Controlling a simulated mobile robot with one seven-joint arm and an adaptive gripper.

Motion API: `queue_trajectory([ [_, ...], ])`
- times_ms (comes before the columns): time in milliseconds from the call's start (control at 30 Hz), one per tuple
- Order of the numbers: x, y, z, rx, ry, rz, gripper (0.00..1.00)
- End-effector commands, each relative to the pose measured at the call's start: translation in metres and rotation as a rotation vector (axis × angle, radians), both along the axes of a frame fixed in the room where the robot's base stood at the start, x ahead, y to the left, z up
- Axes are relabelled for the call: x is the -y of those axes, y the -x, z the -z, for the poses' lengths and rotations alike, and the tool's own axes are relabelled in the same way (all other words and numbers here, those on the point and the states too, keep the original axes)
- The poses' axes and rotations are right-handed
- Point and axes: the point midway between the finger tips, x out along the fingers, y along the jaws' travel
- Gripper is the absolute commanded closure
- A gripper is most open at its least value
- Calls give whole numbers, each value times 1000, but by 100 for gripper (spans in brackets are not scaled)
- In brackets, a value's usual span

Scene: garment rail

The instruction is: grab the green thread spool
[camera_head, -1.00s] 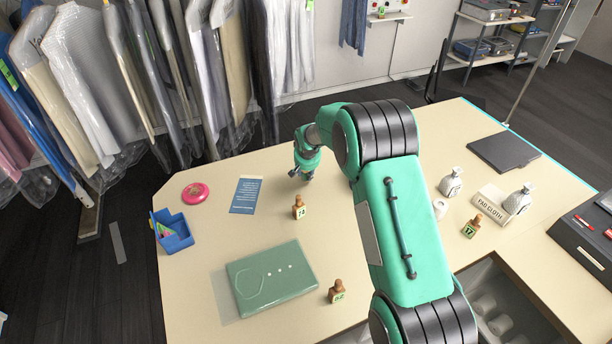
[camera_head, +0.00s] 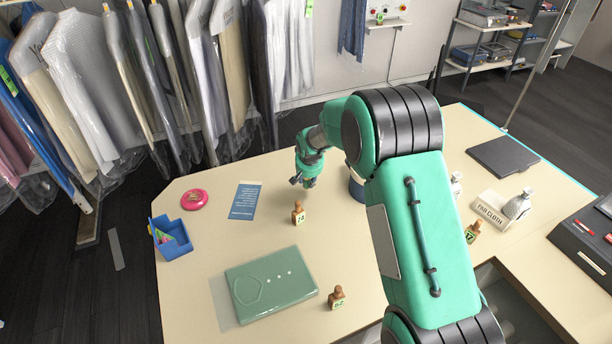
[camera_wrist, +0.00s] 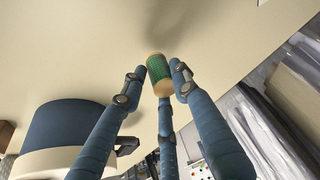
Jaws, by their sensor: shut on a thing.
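The green thread spool (camera_wrist: 158,72) has pale ends and shows in the wrist view between my blue fingers. My gripper (camera_wrist: 160,82) is shut on it, with fingers at its left, its right and below it in the picture. In the head view my gripper (camera_head: 304,182) is over the back part of the cream table (camera_head: 222,222). The spool cannot be made out there; my fingers hide it. Its height above the table is hard to tell.
A dark blue round object (camera_wrist: 66,124) stands close by; my arm partly hides it in the head view (camera_head: 356,189). A wooden tagged piece (camera_head: 298,213) stands in front of my gripper. A blue leaflet (camera_head: 245,200), pink disc (camera_head: 194,199) and blue bin (camera_head: 172,240) are left.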

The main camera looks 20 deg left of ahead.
Motion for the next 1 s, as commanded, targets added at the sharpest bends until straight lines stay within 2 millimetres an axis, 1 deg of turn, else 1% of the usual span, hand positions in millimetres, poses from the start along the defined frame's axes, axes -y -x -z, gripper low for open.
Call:
queue_trajectory([
  [33,5,7,-2,0,0,0,89],
  [200,20,30,-4,0,0,0,89],
  [533,45,70,-8,-1,0,0,89],
  [733,55,85,-10,0,0,0,89],
  [1000,61,93,-11,0,0,0,89],
])
